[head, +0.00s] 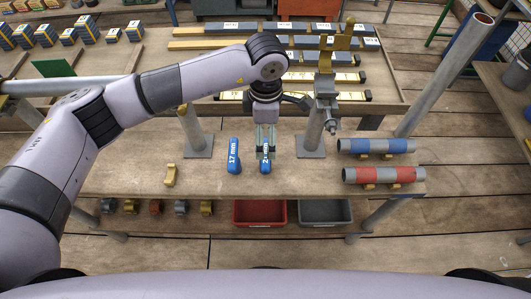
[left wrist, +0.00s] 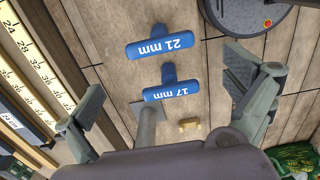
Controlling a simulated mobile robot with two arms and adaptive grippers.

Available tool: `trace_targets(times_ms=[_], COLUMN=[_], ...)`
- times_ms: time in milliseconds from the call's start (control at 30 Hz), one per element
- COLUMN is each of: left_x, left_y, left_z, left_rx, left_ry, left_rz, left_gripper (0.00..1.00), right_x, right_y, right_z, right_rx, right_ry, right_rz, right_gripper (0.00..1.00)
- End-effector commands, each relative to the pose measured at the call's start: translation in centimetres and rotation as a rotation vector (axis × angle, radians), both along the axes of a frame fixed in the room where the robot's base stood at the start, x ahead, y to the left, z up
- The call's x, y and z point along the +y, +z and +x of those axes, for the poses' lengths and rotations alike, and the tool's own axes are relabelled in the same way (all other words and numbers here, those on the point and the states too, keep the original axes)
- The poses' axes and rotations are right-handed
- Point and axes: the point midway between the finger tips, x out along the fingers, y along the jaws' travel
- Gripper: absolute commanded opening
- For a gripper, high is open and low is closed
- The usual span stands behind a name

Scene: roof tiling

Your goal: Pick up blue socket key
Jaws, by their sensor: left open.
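Two blue socket keys lie side by side on the wooden bench (head: 120,178). The left one reads 17 mm (head: 234,158); the right key (head: 265,160) has a partly covered label in the head view. In the left wrist view the labels read 21 mm (left wrist: 160,43) and 17 mm (left wrist: 172,83). My left gripper (head: 274,104) is open and empty, pointing down above the bench near the right key. Its spread fingers (left wrist: 168,98) show on both sides of the wrist view. The right gripper is not in view.
Upright grey posts (head: 194,135) stand close on both sides of the keys. A small yellow clip (head: 170,175) lies to the left. Grey pipes with blue (head: 376,146) and red (head: 384,175) sleeves lie to the right. A red bin (head: 259,213) and a grey bin (head: 325,212) sit below.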

Motion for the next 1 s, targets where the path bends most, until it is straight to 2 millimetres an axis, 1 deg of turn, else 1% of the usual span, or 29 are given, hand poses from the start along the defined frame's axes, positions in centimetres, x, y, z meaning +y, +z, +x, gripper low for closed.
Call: trace_targets(times_ms=[33, 67, 133, 200, 300, 367, 433, 533, 633, 700, 800, 1000], left_x=[0.0, 0.0, 0.0, -0.1, -0.1, -0.1, 0.0, 0.0, 0.1, 0.0, 0.0, 0.0], left_y=[-1.0, -1.5, -2.9, -3.9, -4.9, -5.3, -5.6, -6.6, -8.2, -9.4, -10.3, -10.6], left_z=[-0.2, -0.2, -0.1, -0.1, -0.1, -0.1, -0.1, -0.3, -0.5, -0.4, -0.4, -0.3], left_rx=[0.005, 0.006, 0.005, 0.003, 0.002, 0.001, 0.002, 0.005, 0.006, 0.004, 0.002, 0.001], left_ry=[0.001, 0.001, 0.0, 0.001, -0.002, -0.002, -0.001, 0.0, 0.001, 0.0, -0.001, -0.001], left_rz=[0.001, 0.001, 0.0, -0.001, -0.002, -0.002, -0.001, -0.001, 0.0, -0.001, -0.002, -0.002], left_gripper=[1.0, 1.0, 1.0, 1.0, 1.0, 1.0, 1.0, 1.0, 1.0, 1.0, 1.0, 1.0], right_x=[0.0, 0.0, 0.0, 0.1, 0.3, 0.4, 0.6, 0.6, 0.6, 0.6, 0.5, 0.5], right_y=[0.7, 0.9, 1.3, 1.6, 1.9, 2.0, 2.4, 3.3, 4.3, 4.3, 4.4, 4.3], right_z=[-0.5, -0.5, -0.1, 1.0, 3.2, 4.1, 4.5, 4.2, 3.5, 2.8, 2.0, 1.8], right_rx=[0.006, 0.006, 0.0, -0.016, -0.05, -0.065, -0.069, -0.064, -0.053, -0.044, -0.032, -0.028], right_ry=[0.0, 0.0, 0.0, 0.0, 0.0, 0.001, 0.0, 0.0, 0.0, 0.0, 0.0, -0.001], right_rz=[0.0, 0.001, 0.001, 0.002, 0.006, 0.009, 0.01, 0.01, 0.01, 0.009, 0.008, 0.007], right_gripper=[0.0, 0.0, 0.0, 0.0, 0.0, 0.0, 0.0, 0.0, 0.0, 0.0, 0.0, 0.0])
